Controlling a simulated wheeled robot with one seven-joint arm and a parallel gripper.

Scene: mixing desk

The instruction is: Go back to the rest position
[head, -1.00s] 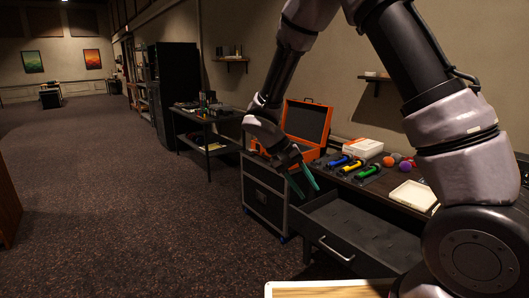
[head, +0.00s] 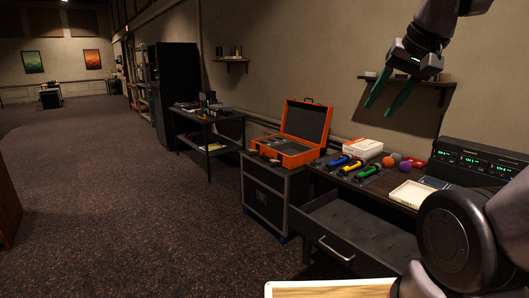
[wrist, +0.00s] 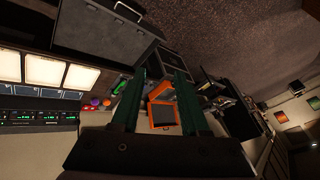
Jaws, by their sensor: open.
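My gripper (head: 387,92) is raised high in front of the wall at the upper right of the head view. Its two green fingers point down and to the left, spread apart, with nothing between them. In the wrist view my gripper (wrist: 160,92) shows both fingers apart, with the orange case seen far off between them. My arm reaches up along the right side of the head view.
A drawer (head: 355,232) stands open below. A wall shelf (head: 410,82) is near my gripper. Floor at left is clear.

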